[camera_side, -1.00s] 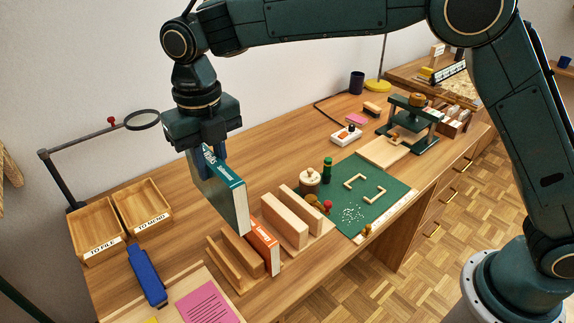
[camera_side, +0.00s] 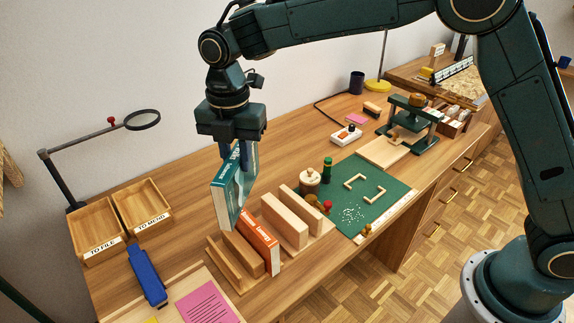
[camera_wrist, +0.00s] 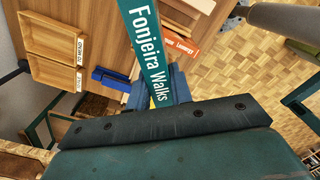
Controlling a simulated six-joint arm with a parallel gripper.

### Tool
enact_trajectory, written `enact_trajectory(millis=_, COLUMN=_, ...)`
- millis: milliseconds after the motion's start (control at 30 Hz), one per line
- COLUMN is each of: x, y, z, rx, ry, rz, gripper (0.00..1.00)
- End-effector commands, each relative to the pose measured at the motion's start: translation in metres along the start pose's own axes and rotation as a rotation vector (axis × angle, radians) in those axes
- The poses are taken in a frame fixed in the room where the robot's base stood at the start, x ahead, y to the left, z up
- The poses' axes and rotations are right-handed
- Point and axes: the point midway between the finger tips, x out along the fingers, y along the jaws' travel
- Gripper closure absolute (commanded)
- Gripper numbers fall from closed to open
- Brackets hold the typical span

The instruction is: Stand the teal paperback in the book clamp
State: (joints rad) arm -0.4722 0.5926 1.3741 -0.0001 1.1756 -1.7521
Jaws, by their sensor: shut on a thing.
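The teal paperback (camera_side: 228,205) hangs upright below my gripper (camera_side: 238,158) in the side view. My gripper is shut on its upper part. In the wrist view its spine (camera_wrist: 148,45) reads "Fonjeira Walks" and runs up from between the blue fingers. The book is in the air, behind a wooden holder (camera_side: 222,262) that has an orange book (camera_side: 258,243) standing in it. To the right is another wooden fixture with two upright boards (camera_side: 285,222) and a gap between them. I cannot tell from its look which fixture is the book clamp.
Two wooden trays (camera_side: 76,247) and a magnifier on an arm (camera_side: 142,120) are at the left. A blue object (camera_side: 147,277) lies in front of the trays. A lidded wooden pot (camera_side: 309,180), a green bottle (camera_side: 327,170) and a green mat (camera_side: 385,212) are to the right.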

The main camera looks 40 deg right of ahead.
Motion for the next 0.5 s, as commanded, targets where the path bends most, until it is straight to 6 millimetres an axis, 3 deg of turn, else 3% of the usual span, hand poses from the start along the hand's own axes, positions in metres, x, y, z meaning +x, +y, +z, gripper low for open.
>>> enact_trajectory(millis=500, x=0.015, y=-0.022, z=0.032, rx=0.633, ry=0.000, rz=0.001, gripper=1.00)
